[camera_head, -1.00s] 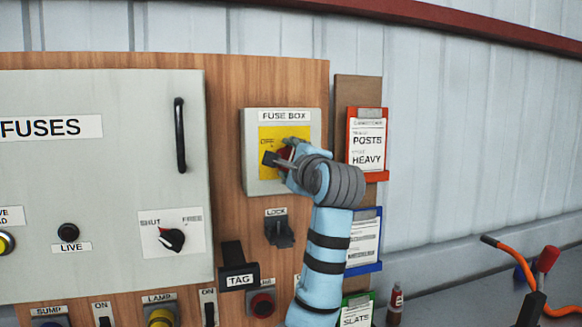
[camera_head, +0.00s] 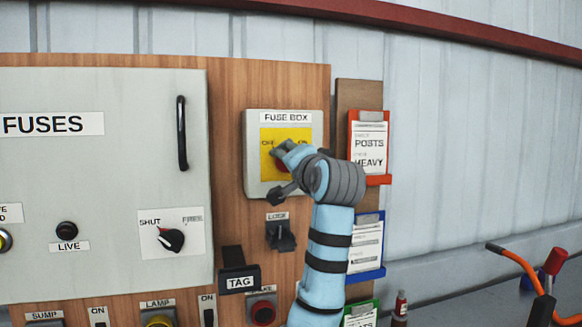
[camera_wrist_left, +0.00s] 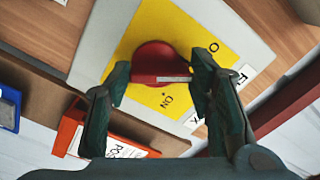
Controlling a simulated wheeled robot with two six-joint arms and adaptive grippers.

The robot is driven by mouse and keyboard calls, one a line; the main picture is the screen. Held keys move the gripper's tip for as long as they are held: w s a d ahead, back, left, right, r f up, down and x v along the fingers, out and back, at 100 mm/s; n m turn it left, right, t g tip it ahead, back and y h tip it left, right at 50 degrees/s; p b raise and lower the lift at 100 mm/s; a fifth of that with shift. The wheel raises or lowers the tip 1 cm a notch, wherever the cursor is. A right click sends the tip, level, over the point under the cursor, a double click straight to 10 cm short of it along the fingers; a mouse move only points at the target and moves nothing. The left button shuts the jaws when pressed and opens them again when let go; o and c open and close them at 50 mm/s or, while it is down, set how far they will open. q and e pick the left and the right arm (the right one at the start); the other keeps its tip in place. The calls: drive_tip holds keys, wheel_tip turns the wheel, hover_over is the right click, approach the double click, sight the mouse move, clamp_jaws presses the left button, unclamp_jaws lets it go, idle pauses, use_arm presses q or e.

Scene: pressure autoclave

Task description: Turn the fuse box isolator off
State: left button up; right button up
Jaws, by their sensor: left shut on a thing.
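The fuse box isolator (camera_head: 251,155) is a pale grey box with a yellow plate and a "FUSE BOX" label, on the wooden board. Its red rotary knob (camera_wrist_left: 152,56) shows in the left wrist view, with a white mark on its lower right side, between the "ON" word and the other, partly cut word. My left gripper (camera_head: 281,169) is at the box front, shut on the red knob, with one finger on each side of it. In the head view the gripper hides most of the knob and part of the plate. My right gripper is not in view.
A grey "FUSES" cabinet (camera_head: 100,190) with a black handle (camera_head: 182,133) stands to the left. A lock switch (camera_head: 281,236) and a black "TAG" piece (camera_head: 238,270) are below the box. Clipboards (camera_head: 369,140) hang close on the right.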

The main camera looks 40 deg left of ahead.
use_arm(q)
drive_tip(key=shift+f+n, duration=0.25)
drive_tip(key=shift+n, duration=0.85)
drive_tip(key=o, duration=1.2)
drive_tip(key=shift+r, duration=0.1)
drive_tip(key=shift+c, duration=0.2)
drive_tip(key=v, duration=1.2)
